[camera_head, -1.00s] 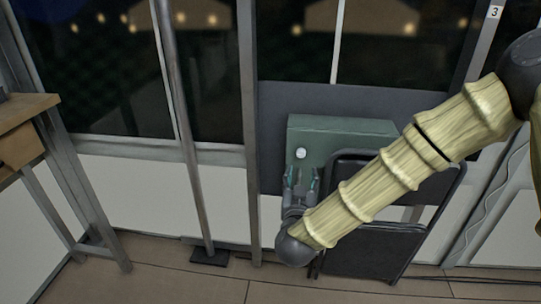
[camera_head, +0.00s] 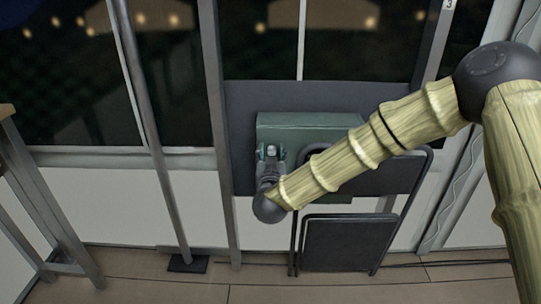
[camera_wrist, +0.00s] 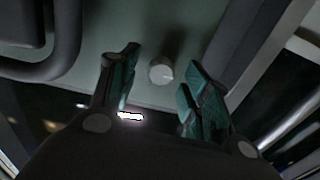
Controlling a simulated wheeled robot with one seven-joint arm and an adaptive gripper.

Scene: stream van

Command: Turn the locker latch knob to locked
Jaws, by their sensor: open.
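The latch knob (camera_wrist: 161,71) is a small round pale grey knob on the face of the green locker (camera_head: 300,128). In the wrist view it sits just beyond and between my gripper's (camera_wrist: 158,88) two fingers, with clear space on both sides of it. My gripper, open and empty, also shows in the head view (camera_head: 271,153) in front of the locker's left part. There the knob shows as a pale spot (camera_head: 271,149) between the fingers. I cannot tell which way the knob is turned. My arm hides part of the locker's right side.
A black folding chair (camera_head: 345,243) stands under and right of the locker. A grey post (camera_head: 153,130) on a dark foot stands to the left. A wooden table's edge (camera_head: 6,111) is at the far left. Dark windows lie behind.

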